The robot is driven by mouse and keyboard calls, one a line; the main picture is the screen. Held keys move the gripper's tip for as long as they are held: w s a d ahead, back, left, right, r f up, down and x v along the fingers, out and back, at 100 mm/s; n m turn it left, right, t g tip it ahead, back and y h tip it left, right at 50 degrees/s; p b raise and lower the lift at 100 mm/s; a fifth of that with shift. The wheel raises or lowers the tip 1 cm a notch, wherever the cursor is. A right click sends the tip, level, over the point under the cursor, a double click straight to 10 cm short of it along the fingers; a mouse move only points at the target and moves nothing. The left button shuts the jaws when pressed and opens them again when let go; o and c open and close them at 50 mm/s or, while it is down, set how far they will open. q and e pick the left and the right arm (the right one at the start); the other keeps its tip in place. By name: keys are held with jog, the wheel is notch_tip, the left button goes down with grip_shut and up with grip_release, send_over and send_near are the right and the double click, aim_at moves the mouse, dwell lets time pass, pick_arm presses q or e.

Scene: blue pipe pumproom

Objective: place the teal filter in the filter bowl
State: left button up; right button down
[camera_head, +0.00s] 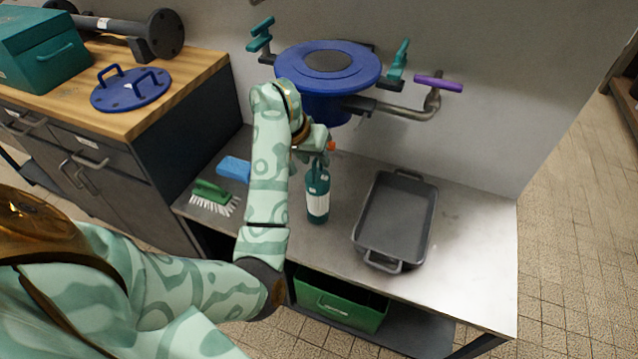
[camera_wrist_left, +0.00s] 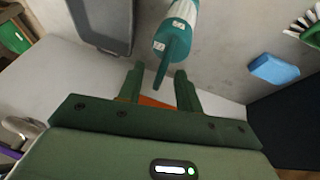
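A teal bottle-shaped piece (camera_head: 317,195) with a white label stands upright on the metal bench; I cannot tell for sure that it is the filter. In the left wrist view its tapering teal part (camera_wrist_left: 178,45) points toward my fingers. My left gripper (camera_head: 322,148) is just above its top. In the wrist view the green fingers (camera_wrist_left: 158,85) are apart, with gaps beside the narrow tip; an orange part shows low between them. The blue filter bowl (camera_head: 300,68) is mounted behind the arm, its dark round top facing up. My right gripper is not in view.
A grey tray (camera_head: 365,215) stands to the right, with bare bench beyond it. A green brush (camera_head: 212,192) and blue sponge (camera_head: 234,169) lie left. Teal clamps (camera_head: 399,60) and a purple-handled valve (camera_head: 438,84) flank the bowl. A blue lid (camera_head: 130,92) lies on the wooden counter.

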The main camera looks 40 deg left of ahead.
pick_arm(q)
grip_shut()
